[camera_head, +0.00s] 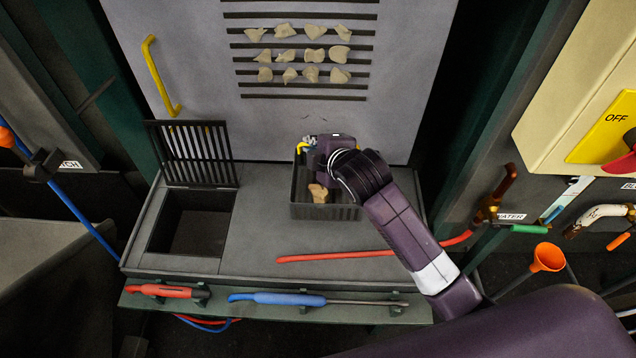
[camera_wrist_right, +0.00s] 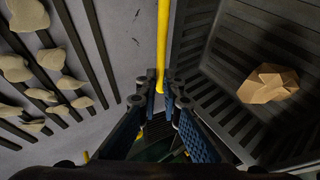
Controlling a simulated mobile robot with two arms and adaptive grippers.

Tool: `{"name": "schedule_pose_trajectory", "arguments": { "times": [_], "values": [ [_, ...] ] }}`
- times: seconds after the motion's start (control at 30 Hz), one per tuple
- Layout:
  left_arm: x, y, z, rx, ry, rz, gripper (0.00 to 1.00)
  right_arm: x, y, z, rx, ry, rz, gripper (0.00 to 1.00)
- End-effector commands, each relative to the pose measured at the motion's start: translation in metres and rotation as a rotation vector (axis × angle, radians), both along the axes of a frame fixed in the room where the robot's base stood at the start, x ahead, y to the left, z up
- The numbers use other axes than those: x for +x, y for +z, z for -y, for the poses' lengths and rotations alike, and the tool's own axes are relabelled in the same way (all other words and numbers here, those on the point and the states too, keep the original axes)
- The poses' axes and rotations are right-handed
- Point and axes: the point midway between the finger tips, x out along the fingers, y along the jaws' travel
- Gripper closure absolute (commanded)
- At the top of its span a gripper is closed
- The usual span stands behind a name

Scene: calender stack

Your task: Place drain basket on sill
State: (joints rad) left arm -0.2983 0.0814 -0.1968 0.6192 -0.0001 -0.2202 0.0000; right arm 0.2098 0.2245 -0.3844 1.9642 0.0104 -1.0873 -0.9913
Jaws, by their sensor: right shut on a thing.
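The drain basket (camera_head: 335,212) is a dark, ribbed, open-topped box with a beige lump (camera_head: 318,193) inside. It is at the right part of the grey sill (camera_head: 262,235); I cannot tell whether its base rests fully on it. My right gripper (camera_head: 308,148) is at the basket's back edge, shut on its yellow handle. The wrist view shows the yellow handle (camera_wrist_right: 162,45) between the fingers (camera_wrist_right: 161,101), with the basket's ribbed inside (camera_wrist_right: 225,95) and the lump (camera_wrist_right: 268,84) to the right. The gripper partly hides the basket. My left gripper is not in view.
An open pit (camera_head: 190,222) with a raised black grate (camera_head: 193,153) is at the sill's left. A red rod (camera_head: 335,256) lies in front of the basket. Pale lumps (camera_head: 300,53) sit on the slotted back panel. Red and blue tools (camera_head: 275,299) hang along the front edge.

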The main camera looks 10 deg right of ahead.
Motion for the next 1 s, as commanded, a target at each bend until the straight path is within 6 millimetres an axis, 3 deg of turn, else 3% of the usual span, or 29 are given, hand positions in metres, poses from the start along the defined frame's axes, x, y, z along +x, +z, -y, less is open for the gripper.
{"name": "schedule_pose_trajectory", "arguments": {
  "times": [0.1,0.3,0.47,0.7,0.97,1.0],
  "values": [
    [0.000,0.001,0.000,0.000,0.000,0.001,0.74,-0.001,-0.034,0.000,0.001,-0.001,-0.003,1.00],
    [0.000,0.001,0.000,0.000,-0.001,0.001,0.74,0.000,-0.071,0.000,0.000,0.000,0.001,1.00],
    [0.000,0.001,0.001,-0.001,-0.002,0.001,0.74,0.000,-0.082,0.000,0.000,-0.001,0.003,1.00],
    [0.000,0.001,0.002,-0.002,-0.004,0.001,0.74,0.000,-0.117,0.000,0.001,-0.001,0.001,1.00],
    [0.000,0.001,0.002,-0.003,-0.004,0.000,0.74,0.000,-0.123,0.000,0.000,0.001,0.002,1.00],
    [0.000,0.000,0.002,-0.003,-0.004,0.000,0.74,-0.001,-0.124,0.000,0.000,0.000,0.000,0.93]
  ]
}}
